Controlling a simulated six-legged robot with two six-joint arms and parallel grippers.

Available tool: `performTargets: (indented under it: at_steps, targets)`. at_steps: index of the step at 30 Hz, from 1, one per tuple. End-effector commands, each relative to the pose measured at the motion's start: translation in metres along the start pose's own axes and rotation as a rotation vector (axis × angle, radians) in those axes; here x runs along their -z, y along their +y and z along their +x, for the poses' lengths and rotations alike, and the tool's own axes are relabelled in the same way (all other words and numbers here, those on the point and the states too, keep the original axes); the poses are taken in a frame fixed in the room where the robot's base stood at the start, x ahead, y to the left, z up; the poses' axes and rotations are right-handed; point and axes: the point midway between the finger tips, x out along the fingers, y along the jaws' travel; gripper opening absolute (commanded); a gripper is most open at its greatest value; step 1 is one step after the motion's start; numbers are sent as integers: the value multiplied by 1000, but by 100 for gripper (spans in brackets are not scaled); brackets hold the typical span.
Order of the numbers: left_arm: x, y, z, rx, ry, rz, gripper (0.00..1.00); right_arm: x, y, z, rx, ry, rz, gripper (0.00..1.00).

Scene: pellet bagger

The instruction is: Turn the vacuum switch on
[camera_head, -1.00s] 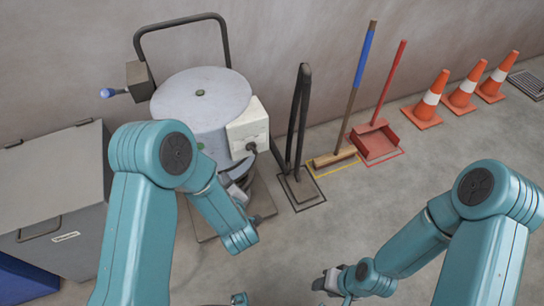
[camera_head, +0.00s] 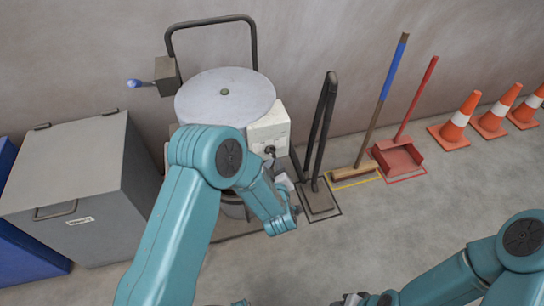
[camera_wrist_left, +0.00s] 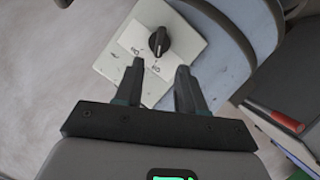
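The vacuum (camera_head: 225,95) is a round drum with a pale lid against the wall. Its white switch box (camera_head: 268,126) has a dark rotary knob (camera_head: 270,151) on the front. In the left wrist view the knob (camera_wrist_left: 158,42) sits on a pale label plate with small marks that I cannot read surely. My left gripper (camera_head: 284,181) is just below the box, partly hidden by my wrist. In the left wrist view its two fingers (camera_wrist_left: 157,80) are apart with nothing between them, and the knob lies just beyond the tips. My right gripper (camera_head: 350,299) is cut off at the bottom edge.
A grey bin (camera_head: 80,185) stands left of the vacuum. A dark long-handled tool (camera_head: 322,130), a broom (camera_head: 385,100), a red dustpan (camera_head: 398,157) and orange cones (camera_head: 456,122) stand to the right. The floor in front of them is clear.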

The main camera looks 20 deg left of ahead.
Motion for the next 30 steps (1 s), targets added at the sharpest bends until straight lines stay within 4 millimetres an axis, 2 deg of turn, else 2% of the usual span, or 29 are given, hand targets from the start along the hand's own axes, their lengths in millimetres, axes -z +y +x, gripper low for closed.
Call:
performTargets:
  at_steps: [3,9,15,22,23,24,26,27,30]
  targets:
    - [0,0,28,1,2,-1,39,0,0,0,0,0,0,43]
    - [-2,2,60,-2,0,0,39,0,0,1,0,0,0,43]
    - [-2,2,74,-3,-1,2,39,0,0,1,0,0,0,43]
    - [-2,2,74,-3,-1,2,39,0,0,1,0,0,0,43]
    - [-2,2,74,-3,-2,2,36,0,0,1,0,0,0,43]
    - [-2,2,74,-3,-2,2,23,0,0,1,0,0,0,43]
    - [-2,2,74,-3,-2,2,4,0,0,1,0,0,0,43]
    - [-2,2,74,-3,-2,2,0,0,0,1,0,0,0,43]
    - [-2,2,74,-3,-2,2,0,0,0,1,0,0,0,43]
